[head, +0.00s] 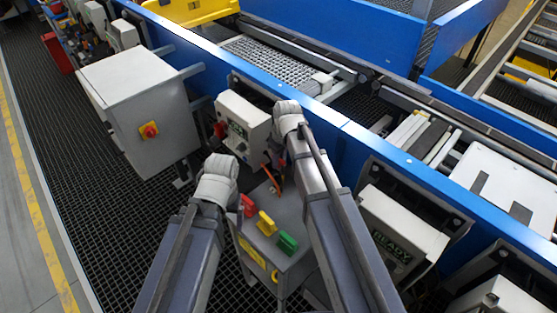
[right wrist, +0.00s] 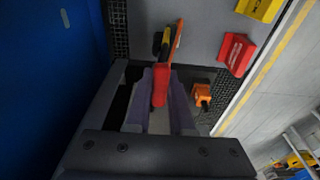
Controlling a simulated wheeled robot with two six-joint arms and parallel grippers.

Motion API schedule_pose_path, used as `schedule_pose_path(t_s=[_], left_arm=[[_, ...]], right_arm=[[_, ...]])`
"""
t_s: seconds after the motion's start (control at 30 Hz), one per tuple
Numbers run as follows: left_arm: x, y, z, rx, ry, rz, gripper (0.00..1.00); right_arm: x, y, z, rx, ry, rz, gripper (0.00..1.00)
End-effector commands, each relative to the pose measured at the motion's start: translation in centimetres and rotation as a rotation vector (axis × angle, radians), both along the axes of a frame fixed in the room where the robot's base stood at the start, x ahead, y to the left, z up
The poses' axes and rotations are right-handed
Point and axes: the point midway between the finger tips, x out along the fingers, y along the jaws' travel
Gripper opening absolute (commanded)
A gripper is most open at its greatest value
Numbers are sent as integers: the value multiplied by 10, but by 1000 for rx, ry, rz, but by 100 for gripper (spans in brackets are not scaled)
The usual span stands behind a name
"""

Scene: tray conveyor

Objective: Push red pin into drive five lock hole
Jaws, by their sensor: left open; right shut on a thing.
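The red pin (right wrist: 160,86) is between the fingers of my right gripper (right wrist: 160,98), which is shut on it. In the head view my right gripper (head: 277,158) is low beside the white drive box (head: 243,125), above the grey stand's far end. The wrist hides most of the jaws there. An orange strip (right wrist: 177,40) and a yellow-and-black piece show just past the pin. I cannot make out a lock hole or the pin's tip. My left gripper (head: 222,180) is open, left of the stand; its fingers are largely hidden by its wrist.
A grey cabinet (head: 145,105) with a red-and-yellow switch stands left. The blue conveyor rail (head: 340,125) runs behind the boxes. The dark grating floor is clear at left.

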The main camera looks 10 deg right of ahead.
Motion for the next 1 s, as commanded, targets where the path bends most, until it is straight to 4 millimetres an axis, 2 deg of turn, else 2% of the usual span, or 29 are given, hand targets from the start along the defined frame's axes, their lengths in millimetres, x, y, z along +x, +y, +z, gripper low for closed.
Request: schedule_pose_path(t_s=[0.23, 0.7, 0.97, 1.0], left_arm=[[0, 0, 7, 0, 0, 0, 85], [0, 0, 41, 0, 0, 0, 85], [0, 0, 40, 0, 0, 0, 85], [0, 0, 40, 0, 0, 0, 82]], right_arm=[[0, 0, 7, 0, 0, 0, 0], [0, 0, 41, 0, 0, 0, 0], [0, 0, 40, 0, 0, 0, 0], [0, 0, 40, 0, 0, 0, 0]])
